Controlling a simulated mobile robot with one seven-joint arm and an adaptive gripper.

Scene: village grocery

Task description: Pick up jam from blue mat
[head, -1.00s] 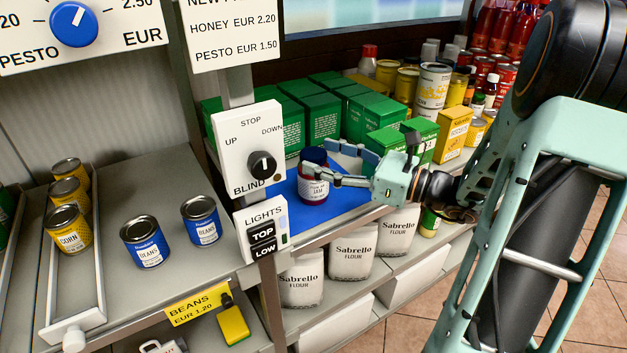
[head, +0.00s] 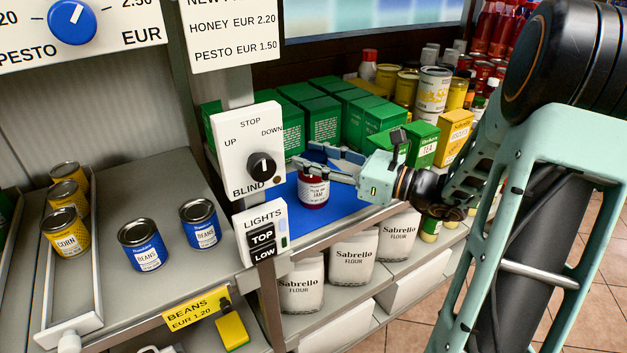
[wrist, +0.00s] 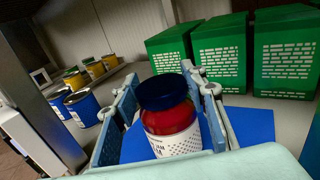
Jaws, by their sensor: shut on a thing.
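The jam jar (head: 313,190) is red with a white label and a dark blue lid. It is upright on or just over the blue mat (head: 345,201); I cannot tell if its base touches. My gripper (head: 325,165) reaches in from the right and is shut on the jar, one finger on each side. In the wrist view the jar (wrist: 172,122) stands between the two fingers (wrist: 165,100), its blue lid toward me. The mat (wrist: 250,125) shows to the right of the jar there.
Green tea boxes (head: 322,118) stand behind the mat. A control panel (head: 250,150) on a post stands close at the left of the jar. Blue bean cans (head: 142,245) and yellow corn cans (head: 66,231) are on the left shelf. Flour bags (head: 352,250) sit below.

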